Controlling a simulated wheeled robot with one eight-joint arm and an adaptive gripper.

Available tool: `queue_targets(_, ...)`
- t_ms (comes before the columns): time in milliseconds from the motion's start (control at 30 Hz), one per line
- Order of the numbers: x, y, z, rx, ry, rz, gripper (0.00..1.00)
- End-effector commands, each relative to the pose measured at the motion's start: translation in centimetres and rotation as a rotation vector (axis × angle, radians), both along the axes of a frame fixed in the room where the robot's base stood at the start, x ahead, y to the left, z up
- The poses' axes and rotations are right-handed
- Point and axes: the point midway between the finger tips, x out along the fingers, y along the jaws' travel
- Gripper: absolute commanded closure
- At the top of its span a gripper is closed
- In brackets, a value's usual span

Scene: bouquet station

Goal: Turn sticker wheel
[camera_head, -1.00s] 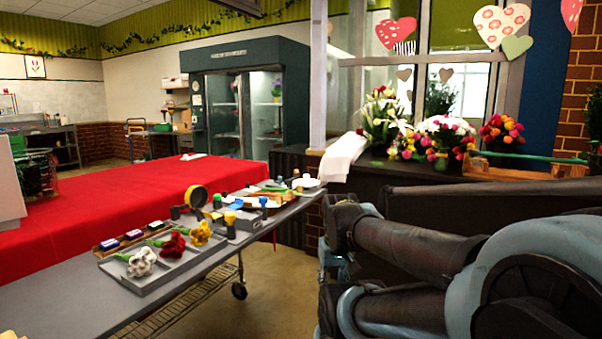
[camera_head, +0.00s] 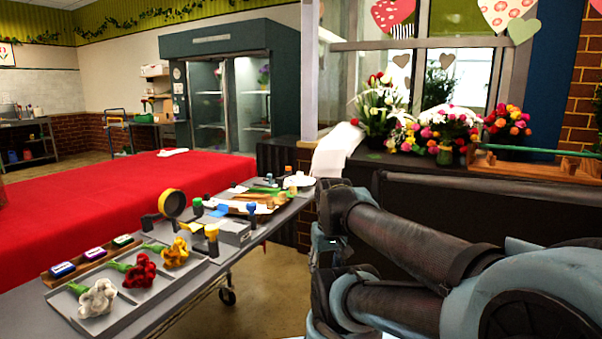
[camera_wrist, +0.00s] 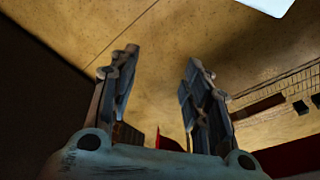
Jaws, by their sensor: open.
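A round yellow-and-black wheel (camera_head: 172,204) stands upright on the grey work table, beyond the flower tray; it looks like the sticker wheel, though its markings are too small to read. My gripper (camera_wrist: 158,62) shows in the wrist view with its two fingers spread apart. Nothing is between them. In the head view my folded arm fills the lower right, well apart from the wheel, and the gripper itself is not visible there.
A grey tray (camera_head: 125,300) holds white, red and yellow flowers. Ink pads in a wooden holder (camera_head: 92,259) and several small stampers and bottles stand nearby. A red-covered table (camera_head: 100,200) lies behind. A dark counter (camera_head: 400,172) with bouquets is at right. Floor shows between.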

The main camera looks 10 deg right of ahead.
Motion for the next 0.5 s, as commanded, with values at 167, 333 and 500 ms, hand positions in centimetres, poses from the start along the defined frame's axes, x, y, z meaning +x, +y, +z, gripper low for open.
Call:
queue_targets(167,2.7,0.1,3.8,0.011,0.003,0.068,0.56)
queue_targets(333,7.3,0.3,9.4,0.029,0.000,0.186,0.56)
queue_targets(500,12.3,0.1,14.7,0.047,-0.010,0.309,0.56)
